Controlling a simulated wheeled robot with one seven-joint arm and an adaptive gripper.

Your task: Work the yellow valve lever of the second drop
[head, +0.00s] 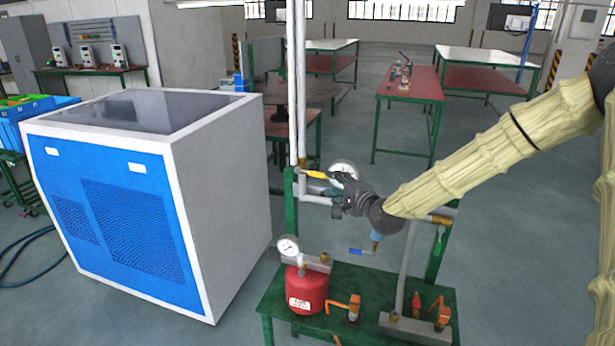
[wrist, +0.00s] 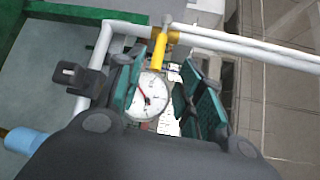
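The yellow valve lever (head: 313,174) sits on the white pipework left of my gripper in the head view. In the wrist view the yellow lever (wrist: 159,47) shows beyond the finger ends, beside the white pipe. My gripper (head: 338,190) is near the lever's right end; the head view does not settle whether they touch. In the wrist view my gripper (wrist: 172,55) has its two green-lined fingers apart. A round pressure gauge (wrist: 148,96) shows in the gap, behind the fingers. It also shows in the head view (head: 343,170), partly hidden by the gripper.
A blue lever (head: 361,251) hangs below my gripper. A green stand (head: 345,277) carries a red tank (head: 306,290) with a gauge (head: 288,247) and orange-handled valves (head: 349,306). A large blue and grey cabinet (head: 229,195) stands left. Vertical white pipes (head: 297,80) rise by the lever.

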